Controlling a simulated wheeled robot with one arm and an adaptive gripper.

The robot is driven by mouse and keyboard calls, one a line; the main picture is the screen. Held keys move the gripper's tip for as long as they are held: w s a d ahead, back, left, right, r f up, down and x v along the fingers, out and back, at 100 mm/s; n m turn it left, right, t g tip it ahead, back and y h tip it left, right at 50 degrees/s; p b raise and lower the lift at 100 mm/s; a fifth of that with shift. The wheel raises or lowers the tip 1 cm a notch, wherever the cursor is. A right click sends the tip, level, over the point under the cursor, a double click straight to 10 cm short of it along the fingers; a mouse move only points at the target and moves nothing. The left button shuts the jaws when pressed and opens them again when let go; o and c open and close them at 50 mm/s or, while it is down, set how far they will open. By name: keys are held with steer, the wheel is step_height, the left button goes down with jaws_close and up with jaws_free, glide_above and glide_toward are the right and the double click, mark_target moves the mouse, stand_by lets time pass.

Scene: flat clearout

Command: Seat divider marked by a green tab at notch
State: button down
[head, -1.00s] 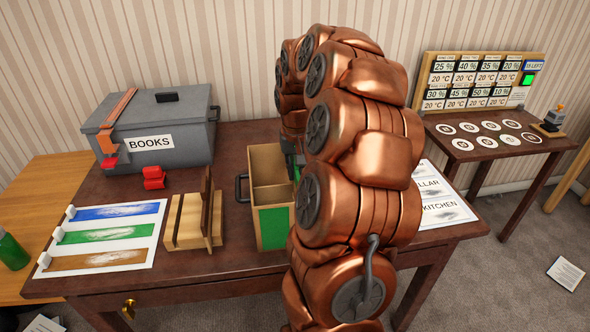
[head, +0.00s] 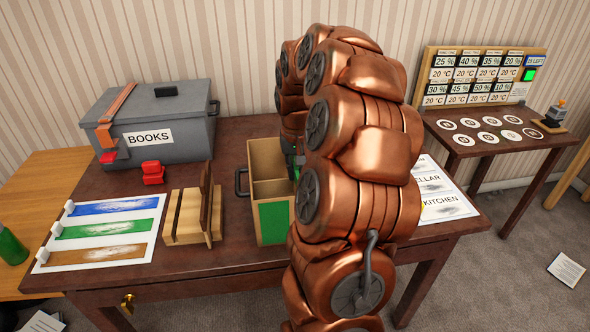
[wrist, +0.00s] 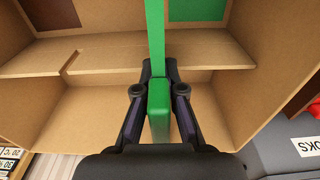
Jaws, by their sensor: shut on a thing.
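My gripper (wrist: 160,100) is shut on a green tab (wrist: 159,112), in the wrist view. A green strip (wrist: 155,35) runs on beyond the fingertips to the top of the view; I cannot tell how it joins the tab. The gripper is over an open tan box (wrist: 80,105) with a cross wall (wrist: 105,55) inside. A notch (wrist: 72,63) shows in that wall, left of the fingers. In the head view, the box (head: 262,160) has a green front panel (head: 273,222), and my arm hides the gripper and the box's right side.
A wooden rack (head: 183,218) with upright brown boards stands left of the box. A grey BOOKS chest (head: 185,115), a red object (head: 152,172) and a colour-striped sheet (head: 100,233) lie further left. Labelled sheets (head: 440,200) lie right of my arm. A side table (head: 480,150) stands further right.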

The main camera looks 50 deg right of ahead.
steer(key=shift+f, duration=0.4)
steer(key=c, duration=1.2)
jaws_free()
steer(key=r, duration=1.2)
steer(key=shift+s+a, duration=0.2)
steer(key=shift+s, duration=0.05)
